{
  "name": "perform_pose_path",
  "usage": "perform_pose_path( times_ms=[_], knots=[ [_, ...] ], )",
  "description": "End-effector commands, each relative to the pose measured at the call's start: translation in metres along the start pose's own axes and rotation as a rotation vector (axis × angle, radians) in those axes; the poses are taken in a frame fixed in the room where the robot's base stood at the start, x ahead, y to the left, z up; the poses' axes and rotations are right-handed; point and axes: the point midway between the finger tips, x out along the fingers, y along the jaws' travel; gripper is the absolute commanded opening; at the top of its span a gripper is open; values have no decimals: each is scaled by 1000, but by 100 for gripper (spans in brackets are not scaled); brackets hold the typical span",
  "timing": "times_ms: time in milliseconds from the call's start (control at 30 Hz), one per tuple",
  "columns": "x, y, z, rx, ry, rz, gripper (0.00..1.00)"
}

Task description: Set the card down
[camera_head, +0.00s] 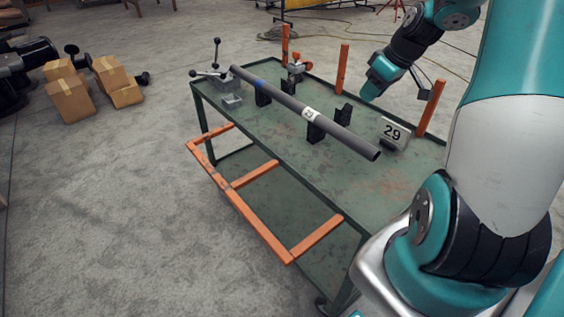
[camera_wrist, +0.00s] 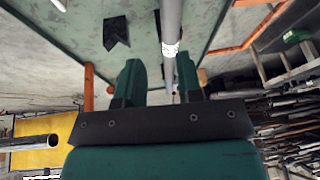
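Whether the pale patch at the wrist view's top left is the card, I cannot tell.
Black V-shaped supports (camera_head: 316,132) carry the pipe. A clamp (camera_head: 231,91) with ball handles is at the table's far left. Orange posts (camera_head: 342,68) rise along the back edge. Cardboard boxes (camera_head: 70,99) lie on the floor to the left.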

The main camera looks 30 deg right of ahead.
Motion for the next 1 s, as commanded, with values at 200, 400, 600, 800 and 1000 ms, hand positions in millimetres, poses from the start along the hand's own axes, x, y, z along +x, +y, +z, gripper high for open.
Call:
perform_pose_path(
  times_ms=[200, 400, 600, 800, 1000],
  knots=[
    [-19, -217, -51, -164, -71, -175, 34],
    [-50, -360, 1, -283, -167, -287, 34],
    [-70, -412, 53, -345, -232, -331, 34],
    [-74, -420, 64, -351, -247, -337, 34],
    [-74, -419, 64, -351, -246, -337, 34]
  ],
)
